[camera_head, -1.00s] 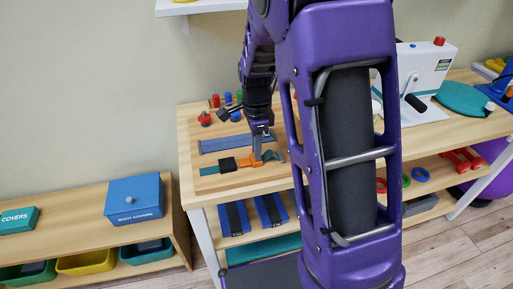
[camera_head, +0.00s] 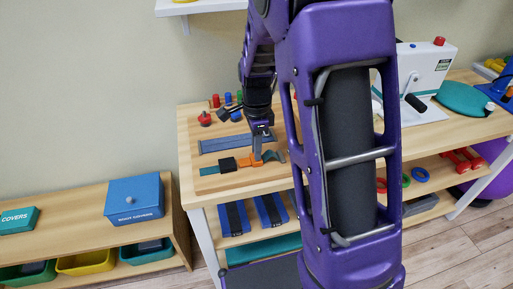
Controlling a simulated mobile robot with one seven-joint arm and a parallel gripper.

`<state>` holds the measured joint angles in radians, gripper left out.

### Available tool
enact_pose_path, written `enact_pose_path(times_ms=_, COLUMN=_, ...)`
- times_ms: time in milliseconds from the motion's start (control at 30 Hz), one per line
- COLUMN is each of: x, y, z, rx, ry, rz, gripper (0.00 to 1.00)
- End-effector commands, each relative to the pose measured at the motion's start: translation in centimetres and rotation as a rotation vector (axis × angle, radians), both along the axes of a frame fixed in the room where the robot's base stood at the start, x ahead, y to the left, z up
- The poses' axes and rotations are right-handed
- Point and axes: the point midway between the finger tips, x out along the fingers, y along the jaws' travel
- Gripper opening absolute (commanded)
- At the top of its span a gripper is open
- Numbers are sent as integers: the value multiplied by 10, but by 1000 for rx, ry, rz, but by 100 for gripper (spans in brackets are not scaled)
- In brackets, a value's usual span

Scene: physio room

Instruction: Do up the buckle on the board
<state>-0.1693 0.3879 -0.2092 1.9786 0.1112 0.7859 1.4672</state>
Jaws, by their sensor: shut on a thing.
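The buckle lies near the front left of the wooden table. Its black part (camera_head: 228,164) sits on the left on a teal strap (camera_head: 208,170). Its orange part (camera_head: 244,161) is just to the right, in line with the black part and close against it; I cannot tell if they are locked. A grey-teal strap end (camera_head: 274,156) curves up at the right. My gripper (camera_head: 258,157) points down at the right end of the orange part and is shut on it. The fingertips are small here, and the board's outline is hard to make out.
A long blue-grey bar (camera_head: 225,143) lies just behind the buckle. A red knob (camera_head: 205,119) and several coloured pegs stand behind it. A white device (camera_head: 423,85) stands at the right. My arm hides the table's middle. A low shelf with a blue box (camera_head: 134,198) is at the left.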

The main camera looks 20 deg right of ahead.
Motion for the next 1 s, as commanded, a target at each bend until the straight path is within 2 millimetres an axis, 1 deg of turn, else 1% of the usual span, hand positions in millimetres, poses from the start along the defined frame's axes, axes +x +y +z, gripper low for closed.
enact_pose_path(times_ms=67, x=0, y=2, z=1, rx=0, ry=-1, rz=1, gripper=0)
enact_pose_path(times_ms=133, x=1, y=8, z=2, rx=0, ry=0, rz=2, gripper=0)
enact_pose_path(times_ms=300, x=0, y=37, z=3, rx=1, ry=1, rz=6, gripper=0)
enact_pose_path(times_ms=400, x=0, y=47, z=1, rx=1, ry=-1, rz=4, gripper=0)
enact_pose_path(times_ms=633, x=0, y=49, z=0, rx=4, ry=-2, rz=2, gripper=0)
enact_pose_path(times_ms=667, x=0, y=49, z=0, rx=4, ry=-2, rz=2, gripper=19)
enact_pose_path(times_ms=800, x=0, y=48, z=0, rx=3, ry=-1, rz=2, gripper=44)
enact_pose_path(times_ms=833, x=0, y=48, z=0, rx=2, ry=-1, rz=2, gripper=48)
enact_pose_path(times_ms=1000, x=0, y=47, z=0, rx=1, ry=-1, rz=1, gripper=48)
